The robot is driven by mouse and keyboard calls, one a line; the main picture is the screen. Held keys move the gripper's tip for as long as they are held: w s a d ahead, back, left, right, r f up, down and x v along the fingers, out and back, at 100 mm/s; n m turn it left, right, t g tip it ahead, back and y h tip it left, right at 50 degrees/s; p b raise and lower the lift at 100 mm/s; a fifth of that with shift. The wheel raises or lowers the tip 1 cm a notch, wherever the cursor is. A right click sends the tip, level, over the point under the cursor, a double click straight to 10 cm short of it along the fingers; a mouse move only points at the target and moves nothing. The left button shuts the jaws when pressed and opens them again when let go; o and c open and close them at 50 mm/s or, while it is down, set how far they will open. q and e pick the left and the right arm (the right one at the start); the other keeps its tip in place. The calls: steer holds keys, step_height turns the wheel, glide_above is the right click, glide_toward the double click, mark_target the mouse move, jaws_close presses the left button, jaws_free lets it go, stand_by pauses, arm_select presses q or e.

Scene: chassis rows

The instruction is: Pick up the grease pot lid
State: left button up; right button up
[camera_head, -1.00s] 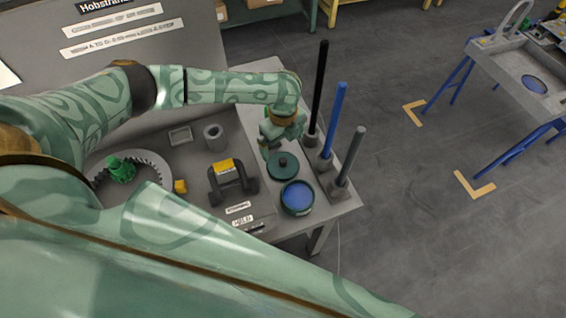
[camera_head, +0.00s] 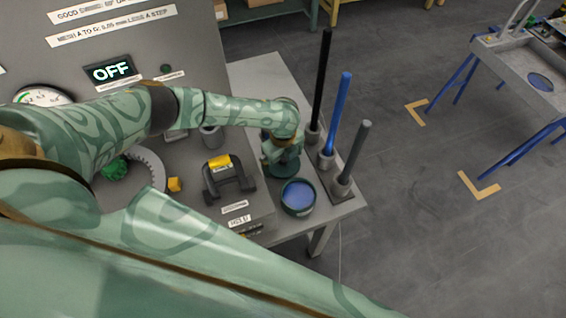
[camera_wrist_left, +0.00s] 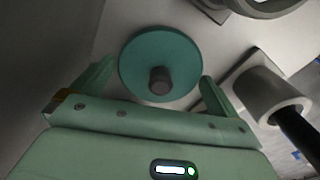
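The grease pot lid is a round teal disc with a dark knob, lying flat on the bench. In the head view the lid (camera_head: 287,171) is mostly hidden by my left gripper (camera_head: 282,156), which is just above it. In the left wrist view the lid (camera_wrist_left: 160,52) shows whole, with its knob towards the gripper. My left gripper (camera_wrist_left: 157,72) is open, one finger on each side of the lid, with nothing held. Contact cannot be told. The open pot (camera_head: 298,196) with blue contents stands right in front of the lid. My right gripper is out of view.
A black rod (camera_head: 322,85), a blue rod (camera_head: 338,115) and a grey rod (camera_head: 355,150) stand upright in sockets close to the right of the lid. A dark handle with a yellow label (camera_head: 230,180) is to the left. The bench's back right (camera_head: 262,75) is clear.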

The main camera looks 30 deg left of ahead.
arm_select(q)
steer(key=c, duration=0.5)
steer(key=shift+c, duration=0.3)
